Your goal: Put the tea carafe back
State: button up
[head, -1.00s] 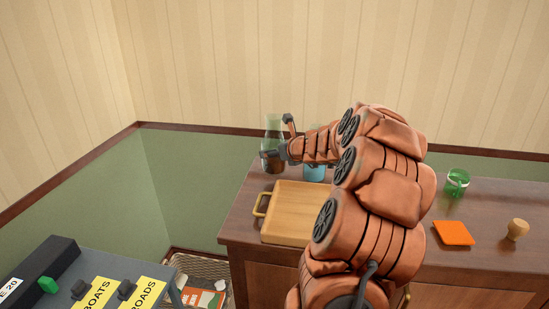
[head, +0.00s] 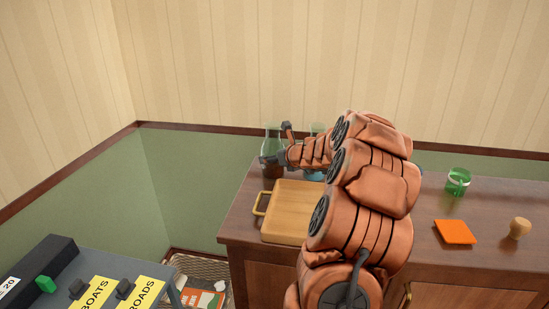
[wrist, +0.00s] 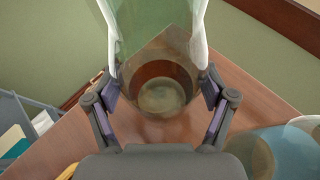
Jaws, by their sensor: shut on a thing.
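The tea carafe (head: 273,138) is clear glass with dark brown tea low in it. It is at the back left corner of the wooden cabinet (head: 236,226), upright in the head view. My gripper (head: 271,160) is shut on its body. In the wrist view the fingers of my gripper (wrist: 160,97) press on both sides of the carafe (wrist: 160,70). I cannot tell whether its base touches the cabinet top. Just to its right a glass vessel with blue liquid (head: 314,176) is partly hidden by my arm; its blue part also shows in the wrist view (wrist: 278,155).
A green mug (head: 458,184), an orange square (head: 455,232) and a cork stopper (head: 518,228) are to the right. A labelled grey unit (head: 75,285) and a basket (head: 205,268) are at lower left.

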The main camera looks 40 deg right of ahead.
jog(key=o, duration=1.7)
jog(key=shift+s+r, duration=0.15)
jog(key=p+v, duration=0.1)
jog(key=v, duration=1)
jog(key=shift+s+a+r, duration=0.15)
jog(key=shift+s, duration=0.2)
